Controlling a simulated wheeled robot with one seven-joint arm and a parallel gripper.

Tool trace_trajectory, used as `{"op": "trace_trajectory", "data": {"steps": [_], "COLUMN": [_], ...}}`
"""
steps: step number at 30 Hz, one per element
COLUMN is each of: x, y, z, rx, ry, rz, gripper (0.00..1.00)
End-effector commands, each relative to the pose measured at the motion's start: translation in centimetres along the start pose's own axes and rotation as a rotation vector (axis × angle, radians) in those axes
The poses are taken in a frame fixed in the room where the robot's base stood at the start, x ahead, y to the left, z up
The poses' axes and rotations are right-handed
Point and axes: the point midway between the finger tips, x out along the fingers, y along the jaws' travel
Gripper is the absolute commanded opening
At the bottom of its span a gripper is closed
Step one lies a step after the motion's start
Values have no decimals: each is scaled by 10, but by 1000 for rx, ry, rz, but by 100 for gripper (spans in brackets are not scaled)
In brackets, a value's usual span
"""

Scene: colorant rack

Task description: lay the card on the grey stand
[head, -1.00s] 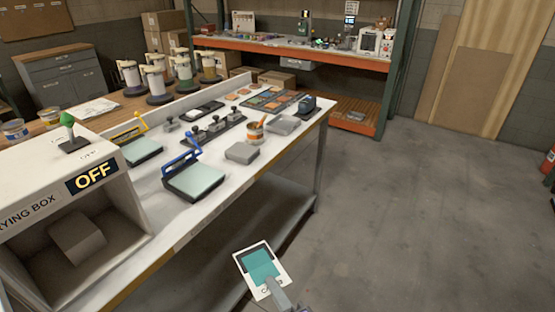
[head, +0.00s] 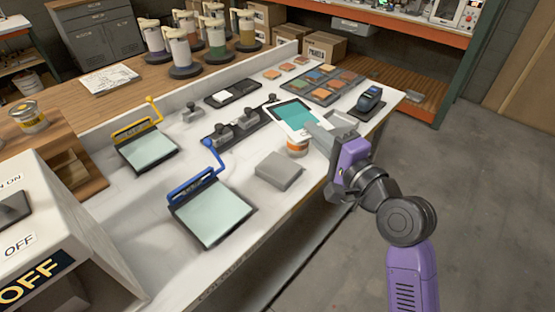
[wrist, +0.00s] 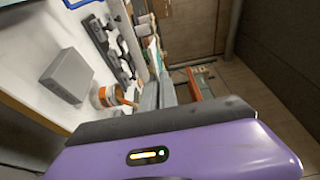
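The card (head: 297,117), white with a teal patch, is held in the air over the workbench in the head view. My gripper (head: 319,132) is shut on the card's near right edge. A plain grey block (head: 279,171) sits on the bench below and left of the card; I cannot tell whether it is the grey stand. It also shows at left in the wrist view (wrist: 67,76). A second grey piece, seen earlier beside the orange-rimmed tin, is now mostly hidden behind my gripper. In the wrist view the gripper fingers (wrist: 160,93) are seen edge-on.
The orange-rimmed tin (head: 297,148) is partly hidden just under the card. Blue-handled (head: 210,213) and yellow-handled (head: 148,150) glass-topped plates lie left. The drying box (head: 40,235) fills the lower left.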

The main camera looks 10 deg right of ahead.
Motion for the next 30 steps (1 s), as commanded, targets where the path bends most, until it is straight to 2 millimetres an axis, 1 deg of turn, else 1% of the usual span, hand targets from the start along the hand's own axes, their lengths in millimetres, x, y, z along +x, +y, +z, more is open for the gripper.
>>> {"op": "trace_trajectory", "data": {"steps": [1, 2, 5, 18, 21, 24, 28, 30], "x": [-1, -1, -2, -2, -2, -2, -2, -2], "y": [-5, -5, 6, 113, 132, 144, 150, 158], "z": [-2, -3, -3, -3, -3, -3, -3, -3], "rx": [-1, 0, 4, 6, 4, 3, 2, 3], "ry": [-2, -4, -9, -7, -7, -8, -8, -8], "rz": [-1, 1, 5, 6, 4, 3, 1, 2], "gripper": [0, 0, 0, 0, 0, 0, 0, 0]}}
